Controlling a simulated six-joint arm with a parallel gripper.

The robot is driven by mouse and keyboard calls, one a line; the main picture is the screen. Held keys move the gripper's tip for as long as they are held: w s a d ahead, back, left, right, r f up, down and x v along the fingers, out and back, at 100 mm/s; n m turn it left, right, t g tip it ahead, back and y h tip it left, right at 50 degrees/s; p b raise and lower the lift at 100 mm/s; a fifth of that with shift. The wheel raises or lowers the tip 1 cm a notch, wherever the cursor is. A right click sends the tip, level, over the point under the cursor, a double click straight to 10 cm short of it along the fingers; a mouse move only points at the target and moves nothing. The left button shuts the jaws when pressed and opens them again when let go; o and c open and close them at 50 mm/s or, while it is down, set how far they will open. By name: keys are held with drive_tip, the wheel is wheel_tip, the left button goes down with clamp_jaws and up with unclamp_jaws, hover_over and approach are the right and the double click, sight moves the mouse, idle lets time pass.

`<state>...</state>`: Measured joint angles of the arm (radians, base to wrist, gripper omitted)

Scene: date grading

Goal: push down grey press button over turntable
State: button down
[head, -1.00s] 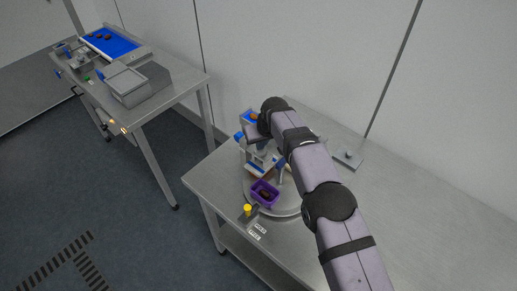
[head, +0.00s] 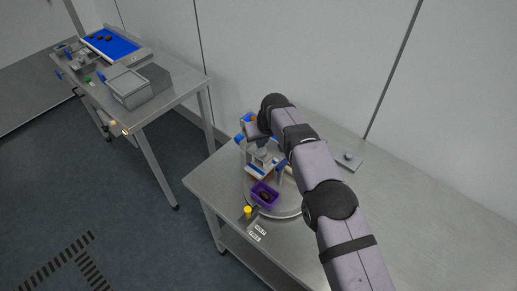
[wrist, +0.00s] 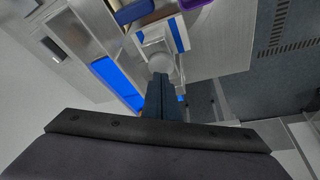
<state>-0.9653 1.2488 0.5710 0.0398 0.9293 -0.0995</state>
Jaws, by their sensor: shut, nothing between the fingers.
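In the wrist view the closed dark-blue fingertips of my gripper (wrist: 162,82) point at a rounded grey press button (wrist: 160,62). The tips are right by the button and overlap its near side; I cannot tell whether they touch. The button sits on a pale block of the press. In the head view the press (head: 262,158) stands over the round grey turntable (head: 290,210), partly hidden by my arm. A purple tray (head: 264,194) with dark dates is on the turntable's near side. It also shows at the top of the wrist view (wrist: 198,4).
A yellow button (head: 248,211) and white labels (head: 257,232) are at the table's front edge. A small grey plate with a knob (head: 348,158) lies at the back right. The table's right side is clear. Another table (head: 150,110) stands at the left with bins and a blue tray.

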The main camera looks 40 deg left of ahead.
sight(262, 151)
drive_tip(key=shift+a+r+p, duration=0.1)
drive_tip(key=shift+r+p, duration=0.35)
drive_tip(key=shift+r, duration=1.6)
drive_tip(key=shift+w, duration=0.15)
drive_tip(key=w+d+m+h+b, duration=0.1)
drive_tip(key=w+d, duration=0.3)
drive_tip(key=d, duration=0.3)
drive_tip(key=w+d+m+b, duration=0.2)
drive_tip(key=w+d, duration=0.1)
drive_tip(key=d, duration=0.4)
drive_tip(key=d+m+h+b, duration=0.2)
drive_tip(key=d+m, duration=0.1)
drive_tip(key=d, duration=1.5)
drive_tip(key=s+d+f+m+g+b, duration=0.1)
drive_tip(key=s+d+f+m+b, duration=0.1)
drive_tip(key=s+d, duration=1)
drive_tip(key=s+d+f+m+g+h+b, duration=0.1)
drive_tip(key=s+d+f+m, duration=0.3)
drive_tip(key=s+d, duration=0.8)
drive_tip(key=shift+d+f+b, duration=0.6)
drive_tip(key=shift+d+b, duration=0.15)
drive_tip(key=shift+b, duration=0.1)
